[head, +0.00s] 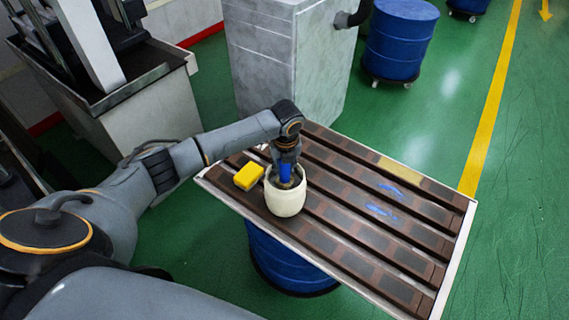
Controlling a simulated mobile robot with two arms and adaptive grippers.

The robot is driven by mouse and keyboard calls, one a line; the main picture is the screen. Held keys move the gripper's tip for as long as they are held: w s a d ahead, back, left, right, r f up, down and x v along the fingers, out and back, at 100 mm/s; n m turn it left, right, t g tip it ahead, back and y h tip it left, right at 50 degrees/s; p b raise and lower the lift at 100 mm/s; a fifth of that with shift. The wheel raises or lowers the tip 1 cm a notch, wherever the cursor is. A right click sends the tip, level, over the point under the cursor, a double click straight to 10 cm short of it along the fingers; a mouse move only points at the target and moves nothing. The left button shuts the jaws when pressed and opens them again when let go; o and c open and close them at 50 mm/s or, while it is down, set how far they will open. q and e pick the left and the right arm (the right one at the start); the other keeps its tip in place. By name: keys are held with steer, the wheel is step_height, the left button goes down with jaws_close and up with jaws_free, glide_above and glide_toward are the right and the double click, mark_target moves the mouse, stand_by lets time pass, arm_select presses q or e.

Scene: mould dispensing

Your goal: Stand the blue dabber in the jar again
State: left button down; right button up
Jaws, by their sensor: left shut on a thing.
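The cream jar (287,200) stands upright on the left part of the slatted table. My left gripper (286,160) points down right above the jar and is shut on the blue dabber (285,174). The dabber is upright and its lower end is inside the jar mouth. The jar wall hides that end, so I cannot tell if it touches the bottom. My right gripper is not in view.
A yellow sponge (248,176) lies just left of the jar. Blue smears (380,209) mark the slatted table (345,240) on the right. The table's right half is otherwise clear. A grey cabinet (285,60) stands behind, with a blue drum (400,40) beside it.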

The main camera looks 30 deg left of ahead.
arm_select(q)
steer(key=shift+f, duration=0.15)
steer(key=c, duration=1.3)
jaws_free()
steer(key=o, duration=0.3)
steer(key=shift+w+r, duration=0.1)
steer(key=shift+r, duration=0.1)
steer(key=r, duration=0.4)
steer(key=s+r+b, duration=0.1)
steer(key=r, duration=0.3)
steer(key=d+r+b, duration=0.1)
steer(key=r, duration=0.2)
steer(key=shift+s+d+r, duration=0.1)
steer(key=shift+s+r, duration=0.15)
steer(key=shift+r, duration=0.15)
